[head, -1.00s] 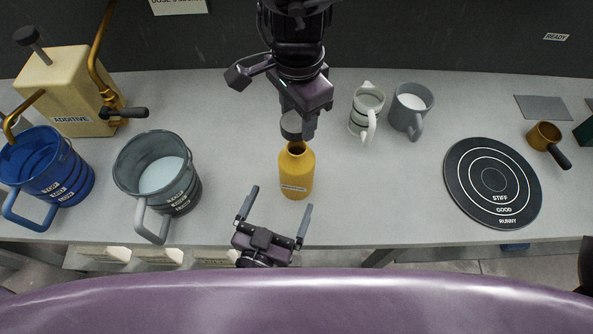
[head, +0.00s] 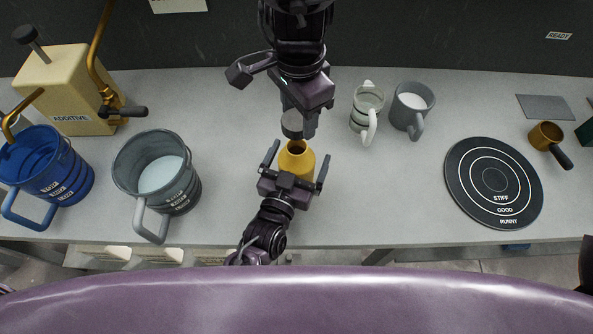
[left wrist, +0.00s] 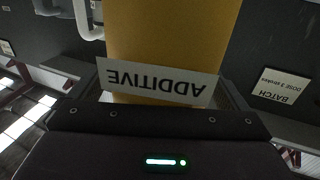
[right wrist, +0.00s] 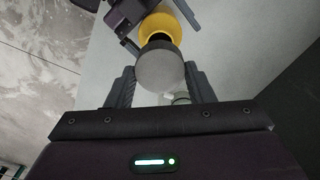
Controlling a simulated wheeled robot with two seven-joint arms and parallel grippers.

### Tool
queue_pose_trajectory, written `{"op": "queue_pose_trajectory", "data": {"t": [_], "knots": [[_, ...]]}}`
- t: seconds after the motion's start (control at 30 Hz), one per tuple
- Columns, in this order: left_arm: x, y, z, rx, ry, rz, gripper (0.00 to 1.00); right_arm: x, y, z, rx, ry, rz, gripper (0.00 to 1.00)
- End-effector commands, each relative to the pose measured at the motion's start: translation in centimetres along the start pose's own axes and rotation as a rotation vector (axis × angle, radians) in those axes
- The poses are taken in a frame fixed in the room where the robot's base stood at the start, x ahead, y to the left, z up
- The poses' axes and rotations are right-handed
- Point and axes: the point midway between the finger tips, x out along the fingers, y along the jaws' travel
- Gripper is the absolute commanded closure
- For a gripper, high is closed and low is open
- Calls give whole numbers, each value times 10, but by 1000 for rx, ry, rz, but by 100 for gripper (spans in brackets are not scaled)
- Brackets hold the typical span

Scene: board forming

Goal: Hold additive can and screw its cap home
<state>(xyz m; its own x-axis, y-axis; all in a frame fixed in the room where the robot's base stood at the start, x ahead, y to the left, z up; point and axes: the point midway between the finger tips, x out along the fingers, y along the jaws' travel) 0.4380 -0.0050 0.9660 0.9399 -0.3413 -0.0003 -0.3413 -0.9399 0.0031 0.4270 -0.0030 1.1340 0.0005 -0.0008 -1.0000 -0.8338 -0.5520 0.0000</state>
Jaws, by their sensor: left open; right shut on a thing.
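The yellow additive can (head: 296,159) stands upright on the bench with its open neck facing up. In the left wrist view the can (left wrist: 170,40) fills the space ahead of the palm, its ADDITIVE label upside down. My left gripper (head: 296,165) is open, with one finger on each side of the can. My right gripper (head: 298,128) is shut on the grey round cap (head: 292,124), held just above and behind the can's mouth. The right wrist view shows the cap (right wrist: 160,70) between the fingers, with the can (right wrist: 160,24) beyond it.
A grey jug (head: 130,165) with white liquid and a blue jug (head: 75,180) stand at left, near the cream additive dispenser (head: 70,90). A pale mug (head: 360,122) and a grey mug (head: 402,118) stand right of the can. A dark ringed disc (head: 465,200) lies further right.

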Motion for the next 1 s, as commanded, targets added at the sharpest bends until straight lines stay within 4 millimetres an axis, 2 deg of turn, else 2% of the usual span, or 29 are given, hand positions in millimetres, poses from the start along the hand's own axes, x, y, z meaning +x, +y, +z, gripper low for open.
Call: {"op": "queue_pose_trajectory", "data": {"t": [0.13, 0.17, 0.6, 0.67, 0.77, 1.0], "knots": [[0, 0, 0, 0, 0, 0, 3, 0, 0, 0, 0, 0, 0, 73], [0, 0, 0, 0, 0, 0, 6, 0, 0, 0, 0, 0, 0, 73], [0, 0, 0, 0, 0, -1, 64, 0, 0, 0, 0, 0, 0, 73], [0, 0, 0, 0, 1, -1, 70, 0, 0, 0, 0, 0, 0, 73], [0, 0, 0, 0, 1, -1, 70, 5, 0, 0, 0, 0, 1, 73], [0, 0, 0, 0, 1, -1, 70, 40, 1, 1, 0, 0, 3, 73]]}}
